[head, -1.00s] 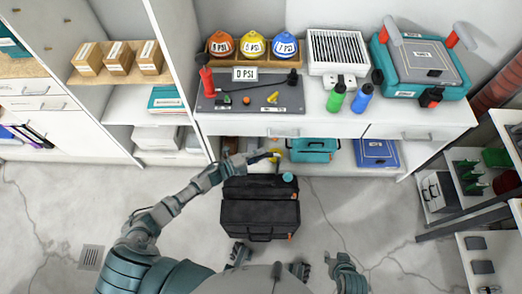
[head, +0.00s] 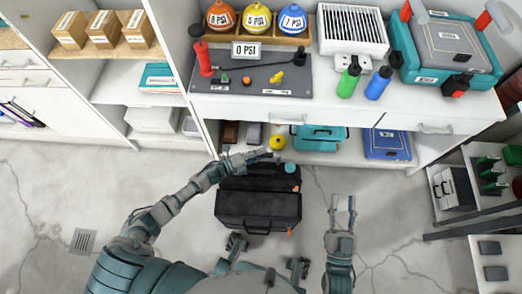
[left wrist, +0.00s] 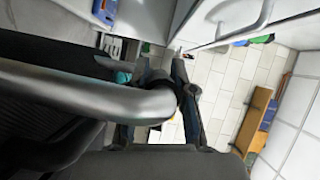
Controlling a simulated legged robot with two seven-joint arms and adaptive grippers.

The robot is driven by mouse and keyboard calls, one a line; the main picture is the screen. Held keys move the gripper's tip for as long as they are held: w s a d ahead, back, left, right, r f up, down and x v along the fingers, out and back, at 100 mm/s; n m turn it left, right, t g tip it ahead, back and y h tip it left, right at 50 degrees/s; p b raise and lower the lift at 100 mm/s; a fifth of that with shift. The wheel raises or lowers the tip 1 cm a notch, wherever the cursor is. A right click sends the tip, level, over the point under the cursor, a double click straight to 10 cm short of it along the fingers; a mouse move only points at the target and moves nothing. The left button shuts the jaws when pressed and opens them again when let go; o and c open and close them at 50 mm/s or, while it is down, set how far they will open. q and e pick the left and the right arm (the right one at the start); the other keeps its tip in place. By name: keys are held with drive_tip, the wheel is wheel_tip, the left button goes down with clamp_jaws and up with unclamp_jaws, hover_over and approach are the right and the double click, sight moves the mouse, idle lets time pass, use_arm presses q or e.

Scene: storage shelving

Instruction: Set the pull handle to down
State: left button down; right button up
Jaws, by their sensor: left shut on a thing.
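A black wheeled case (head: 258,203) stands on the floor in front of me, below the workbench. In the head view, the arm and gripper largely hide the handle. My right gripper (head: 343,203) is open and empty, right of the case.
The white workbench (head: 330,108) runs behind the case and carries a grey board with a 0 PSI sign. A teal toolbox (head: 318,137), a yellow ball (head: 277,142) and a blue case (head: 387,144) sit on its lower shelf. Floor is clear on both sides.

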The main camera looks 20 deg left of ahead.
idle(0.4)
use_arm(q)
drive_tip(key=c, duration=1)
unclamp_jaws()
drive_tip(key=shift+o, duration=0.2)
drive_tip(key=v, duration=1.2)
drive_tip(key=shift+f, duration=0.25)
